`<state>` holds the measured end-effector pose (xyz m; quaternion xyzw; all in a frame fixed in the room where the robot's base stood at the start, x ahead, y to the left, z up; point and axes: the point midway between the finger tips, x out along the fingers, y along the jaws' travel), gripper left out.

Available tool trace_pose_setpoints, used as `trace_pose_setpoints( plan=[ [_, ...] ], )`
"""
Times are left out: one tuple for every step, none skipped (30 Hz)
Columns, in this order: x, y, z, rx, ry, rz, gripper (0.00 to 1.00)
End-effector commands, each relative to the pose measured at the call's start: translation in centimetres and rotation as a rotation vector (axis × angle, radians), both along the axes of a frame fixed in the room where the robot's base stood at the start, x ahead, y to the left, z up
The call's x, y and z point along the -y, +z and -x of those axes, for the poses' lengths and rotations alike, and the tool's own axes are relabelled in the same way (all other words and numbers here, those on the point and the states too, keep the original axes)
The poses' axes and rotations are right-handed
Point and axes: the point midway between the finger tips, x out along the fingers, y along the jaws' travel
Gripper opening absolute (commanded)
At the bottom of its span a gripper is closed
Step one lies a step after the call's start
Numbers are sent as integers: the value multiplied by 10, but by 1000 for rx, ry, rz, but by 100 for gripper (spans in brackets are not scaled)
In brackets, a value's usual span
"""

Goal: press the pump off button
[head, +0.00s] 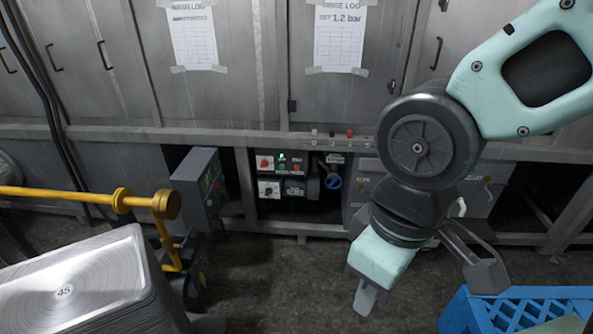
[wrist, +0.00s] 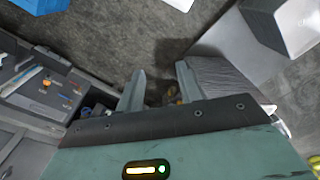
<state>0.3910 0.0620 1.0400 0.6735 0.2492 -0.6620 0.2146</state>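A dark control panel (head: 284,178) sits in a recess below the cabinets in the head view. It carries a red switch, small green and red buttons, a lit green lamp and a dial. A red button (head: 296,168) is at its upper right; the labels are too small to read, so I cannot tell which is pump off. My gripper (head: 365,299) is right of the panel and nearer the camera, pointing down, apart from it. In the wrist view my gripper (wrist: 160,85) shows two separated fingers with nothing between them.
A blue crate (head: 512,311) stands at lower right. A stack of round-grooved metal trays (head: 75,283) and a yellow bar (head: 60,194) are at left. Dark floor in front of the panel is clear.

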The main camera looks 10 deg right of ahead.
Motion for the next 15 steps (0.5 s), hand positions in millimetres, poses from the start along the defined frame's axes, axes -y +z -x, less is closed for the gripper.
trace_pose_setpoints(
  plan=[
    [0,0,0,0,0,0,36],
    [0,0,0,0,0,0,36],
    [0,0,0,0,0,0,36],
    [0,0,0,0,0,0,36],
    [0,0,0,0,0,0,36],
    [0,0,0,0,0,0,36],
    [0,0,0,0,1,0,36],
    [0,0,0,0,1,0,36],
    [0,0,0,0,0,0,25],
    [0,0,0,0,0,0,17],
    [0,0,0,0,0,0,9],
    [0,0,0,0,0,0,0],
    [0,0,0,0,0,0,0],
    [0,0,0,0,0,0,0],
    [0,0,0,0,0,0,0]
  ],
)
